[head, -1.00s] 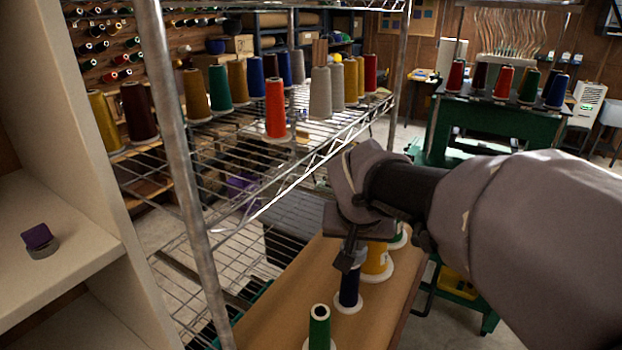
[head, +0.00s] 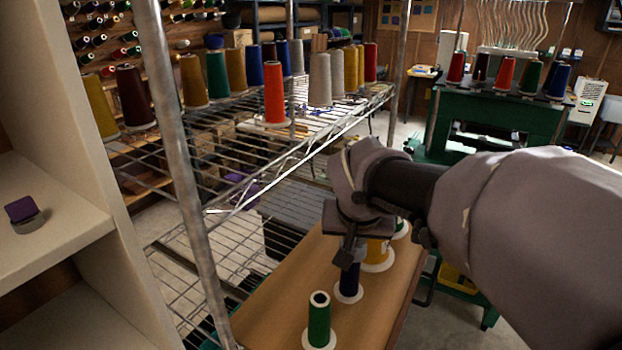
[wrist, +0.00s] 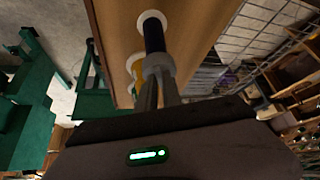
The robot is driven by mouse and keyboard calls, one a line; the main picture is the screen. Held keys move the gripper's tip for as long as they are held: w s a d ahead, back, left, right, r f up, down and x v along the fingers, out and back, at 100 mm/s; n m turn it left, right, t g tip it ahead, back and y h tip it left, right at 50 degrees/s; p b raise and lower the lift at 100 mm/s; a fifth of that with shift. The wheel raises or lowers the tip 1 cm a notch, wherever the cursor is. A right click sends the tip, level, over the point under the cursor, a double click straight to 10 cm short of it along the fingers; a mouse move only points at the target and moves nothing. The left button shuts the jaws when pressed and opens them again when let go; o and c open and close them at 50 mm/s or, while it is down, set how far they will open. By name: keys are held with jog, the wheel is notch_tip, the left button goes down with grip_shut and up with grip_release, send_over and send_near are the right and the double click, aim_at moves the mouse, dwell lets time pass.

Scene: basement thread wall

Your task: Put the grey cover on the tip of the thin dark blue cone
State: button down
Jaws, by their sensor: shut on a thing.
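The thin dark blue cone (head: 349,281) stands upright on its white base on the brown board, between a green cone and a yellow cone. My gripper (head: 348,254) is directly above it, pointing down. In the wrist view, my gripper's fingers (wrist: 160,92) are shut on the grey cover (wrist: 158,66), a short grey ring. The cover lines up with the upper end of the blue cone (wrist: 154,35) and overlaps it in the picture. The tip is hidden, and I cannot tell whether the cover sits on it or just above it.
A green cone (head: 319,322) stands in front on the board (head: 265,315); a yellow cone (head: 377,256) is close behind the blue one. A wire rack (head: 195,240) stands left, with several cones on its shelf. A purple block (head: 22,209) sits on the white shelf.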

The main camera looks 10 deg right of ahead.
jog(key=shift+f+b, duration=0.3)
jog(key=shift+f, duration=0.1)
jog(key=c, duration=1.4)
grip_release()
jog(key=shift+c, duration=0.2)
jog(key=shift+r, duration=0.2)
jog(key=p+v, duration=0.6)
jog(key=v, duration=1.1)
jog(key=s+f+y+b, duration=0.1)
jog(key=s+f+b, duration=0.3)
jog(key=s+f, duration=0.3)
jog(key=s+a+f+m+y+b, duration=0.1)
jog(key=s+f+b, duration=0.3)
jog(key=f, duration=0.8)
jog(key=s+y, duration=0.1)
jog(key=s, duration=0.1)
jog(key=shift+s+f+m+y+b, duration=0.15)
jog(key=shift+s+m+y+b, duration=0.15)
jog(key=shift+s, duration=0.1)
